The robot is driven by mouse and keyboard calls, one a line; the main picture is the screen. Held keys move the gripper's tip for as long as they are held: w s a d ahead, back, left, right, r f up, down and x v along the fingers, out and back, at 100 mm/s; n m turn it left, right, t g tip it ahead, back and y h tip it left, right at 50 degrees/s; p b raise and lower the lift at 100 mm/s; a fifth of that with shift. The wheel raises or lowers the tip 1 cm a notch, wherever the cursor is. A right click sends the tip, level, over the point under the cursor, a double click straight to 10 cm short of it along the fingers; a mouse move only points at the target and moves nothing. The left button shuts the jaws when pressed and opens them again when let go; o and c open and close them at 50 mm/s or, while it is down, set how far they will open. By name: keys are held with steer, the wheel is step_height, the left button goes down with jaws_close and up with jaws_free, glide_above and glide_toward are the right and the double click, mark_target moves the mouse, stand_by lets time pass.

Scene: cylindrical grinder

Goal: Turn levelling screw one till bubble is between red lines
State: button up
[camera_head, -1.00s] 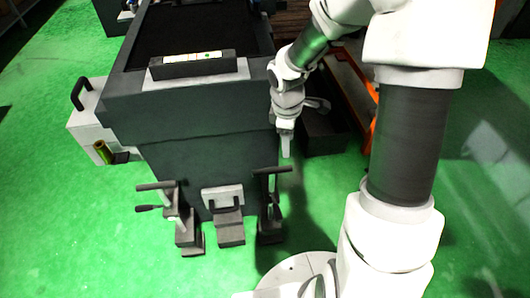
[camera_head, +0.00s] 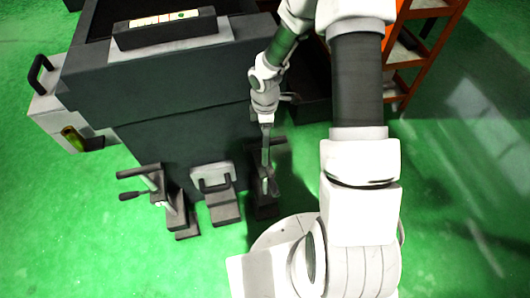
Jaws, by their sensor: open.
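The spirit level (camera_head: 172,34) sits on top of the dark machine. Its pale vial shows a green bubble (camera_head: 181,14) toward the right end and a small red mark to its left; the exact bubble position between lines is too small to tell. Two levelling screws with bar handles stand at the machine's foot: a left one (camera_head: 158,183) and a right one (camera_head: 263,198). Which is screw one is not marked. My gripper (camera_head: 266,160) is open, points down, and is over the right screw, hiding most of its handle. I cannot tell whether it touches it.
A grey bracket (camera_head: 212,181) stands between the screws. A white box with a black handle (camera_head: 50,100) juts from the machine's left side. An orange shelf rack (camera_head: 412,60) stands at the right behind my arm. Green floor is clear at the front left and far right.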

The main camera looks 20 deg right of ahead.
mark_target(265, 151)
step_height(265, 151, down, 10)
steer(key=b, duration=0.3)
steer(key=shift+r, duration=0.15)
steer(key=shift+c, duration=0.2)
jaws_close()
stand_by(1.0)
